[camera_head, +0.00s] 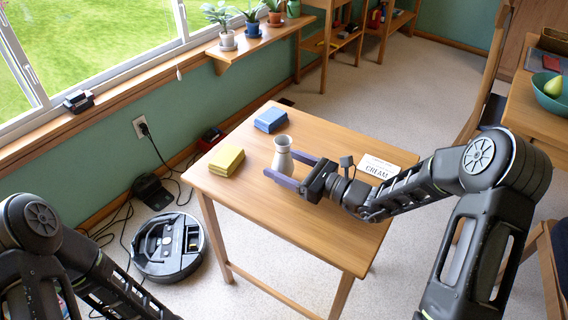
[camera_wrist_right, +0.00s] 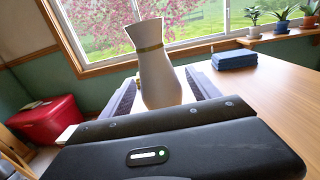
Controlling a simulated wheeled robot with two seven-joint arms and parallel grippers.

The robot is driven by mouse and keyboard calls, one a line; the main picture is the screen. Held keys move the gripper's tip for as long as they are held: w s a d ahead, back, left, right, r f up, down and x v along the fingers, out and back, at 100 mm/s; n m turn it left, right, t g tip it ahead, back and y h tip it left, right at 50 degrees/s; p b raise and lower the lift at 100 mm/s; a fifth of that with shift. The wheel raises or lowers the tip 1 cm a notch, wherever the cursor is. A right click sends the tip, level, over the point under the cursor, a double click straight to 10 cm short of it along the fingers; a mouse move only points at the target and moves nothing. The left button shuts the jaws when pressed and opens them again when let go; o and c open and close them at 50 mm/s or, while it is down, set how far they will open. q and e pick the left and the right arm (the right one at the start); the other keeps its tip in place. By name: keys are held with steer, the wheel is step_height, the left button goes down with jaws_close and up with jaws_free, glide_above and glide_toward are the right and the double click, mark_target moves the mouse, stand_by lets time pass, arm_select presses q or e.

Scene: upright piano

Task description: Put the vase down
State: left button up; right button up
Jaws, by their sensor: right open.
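A grey-white vase (camera_head: 283,153) is upright on the small wooden table (camera_head: 310,235), near its middle. In the right wrist view the vase (camera_wrist_right: 158,72) shows a flared mouth and a gold band at its neck; its base is hidden behind my gripper. My right gripper (camera_head: 281,163) is open, with one finger on each side of the vase. It also shows in the right wrist view (camera_wrist_right: 158,80), where I cannot tell whether the fingers touch the vase. My left arm is at the lower left, with its gripper out of view.
On the table are a yellow stack (camera_head: 227,160), a blue stack (camera_head: 270,119) and a white card (camera_head: 379,167) with lettering. A robot vacuum (camera_head: 169,246) is on the floor at the left. The table's front part is clear.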

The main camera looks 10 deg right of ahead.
steer(key=shift+r, duration=0.25)
steer(key=v, duration=1.2)
steer(key=shift+p, duration=0.4)
